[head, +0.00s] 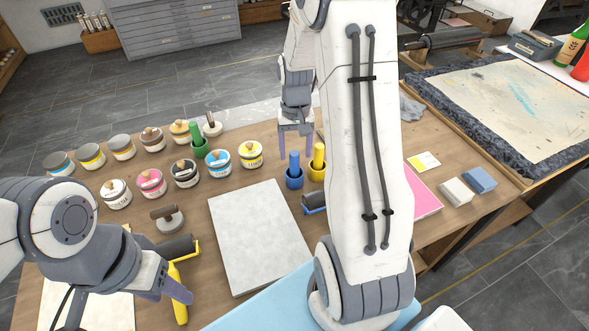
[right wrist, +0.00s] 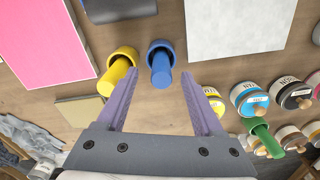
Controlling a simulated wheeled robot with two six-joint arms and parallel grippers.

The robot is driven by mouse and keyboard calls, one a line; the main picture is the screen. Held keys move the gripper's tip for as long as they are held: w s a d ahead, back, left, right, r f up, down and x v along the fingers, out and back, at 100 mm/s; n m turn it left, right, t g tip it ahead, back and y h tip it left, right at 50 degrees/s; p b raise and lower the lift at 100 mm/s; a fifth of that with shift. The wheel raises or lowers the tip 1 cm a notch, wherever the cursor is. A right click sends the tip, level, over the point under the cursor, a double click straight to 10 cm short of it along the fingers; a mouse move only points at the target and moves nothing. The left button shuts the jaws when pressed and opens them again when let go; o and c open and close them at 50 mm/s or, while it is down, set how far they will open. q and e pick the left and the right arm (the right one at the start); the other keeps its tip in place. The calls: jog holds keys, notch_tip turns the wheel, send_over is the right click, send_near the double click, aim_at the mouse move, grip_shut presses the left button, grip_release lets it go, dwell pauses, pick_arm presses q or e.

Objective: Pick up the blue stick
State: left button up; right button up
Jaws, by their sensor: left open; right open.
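The blue stick (head: 294,162) stands in a small blue cup (head: 294,181) on the wooden table. In the right wrist view the blue stick (right wrist: 161,72) shows between the fingertips of my right gripper (right wrist: 159,78), slightly beyond them, not gripped. In the head view my right gripper (head: 296,146) is open, pointing down, just behind the blue stick. My left gripper (head: 169,296) is open and empty at the lower left, close to a yellow-handled roller (head: 178,294).
A yellow stick (head: 318,157) in a yellow cup stands just right of the blue cup. A green stick (head: 197,137) stands among several ink cans at left. A grey slab (head: 258,235) and a blue-framed roller (head: 314,202) lie in front.

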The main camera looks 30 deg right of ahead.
aim_at(295, 164)
jog(key=f, duration=0.6)
jog(key=shift+w, duration=0.2)
grip_shut()
